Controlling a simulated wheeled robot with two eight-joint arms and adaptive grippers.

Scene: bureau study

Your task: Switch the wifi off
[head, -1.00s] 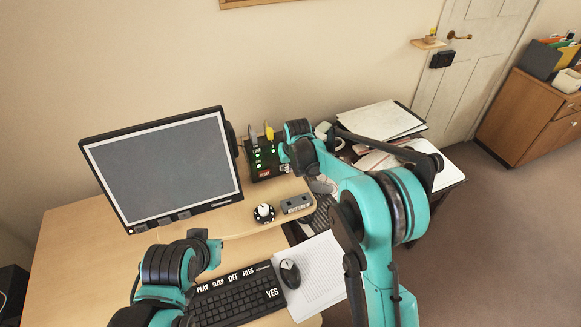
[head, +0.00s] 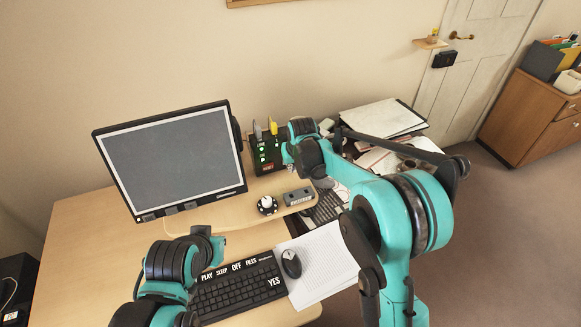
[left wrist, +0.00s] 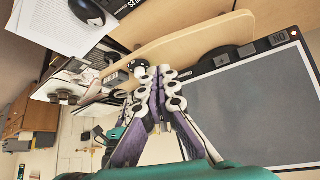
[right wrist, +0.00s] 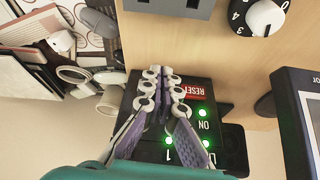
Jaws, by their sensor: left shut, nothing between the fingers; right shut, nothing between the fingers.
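The wifi router is a black box (head: 256,159) with green lights and two upright plugs or antennas, one yellow and one grey, right of the monitor. In the right wrist view its face (right wrist: 205,92) shows a red RESET label, ON lettering and lit green lights. My right gripper (right wrist: 165,80) is shut and empty, in front of the router near the RESET label and hiding part of its face. I cannot tell whether it touches. My left gripper (left wrist: 158,74) is shut and empty; in the head view its arm is above the desk, left of the keyboard.
The monitor (head: 170,160) stands left of the router. A numbered dial (head: 267,205) and a grey box (head: 298,197) sit on the raised shelf. The keyboard (head: 237,289) and mouse (head: 291,264) are in front. Papers (head: 383,118) lie to the right.

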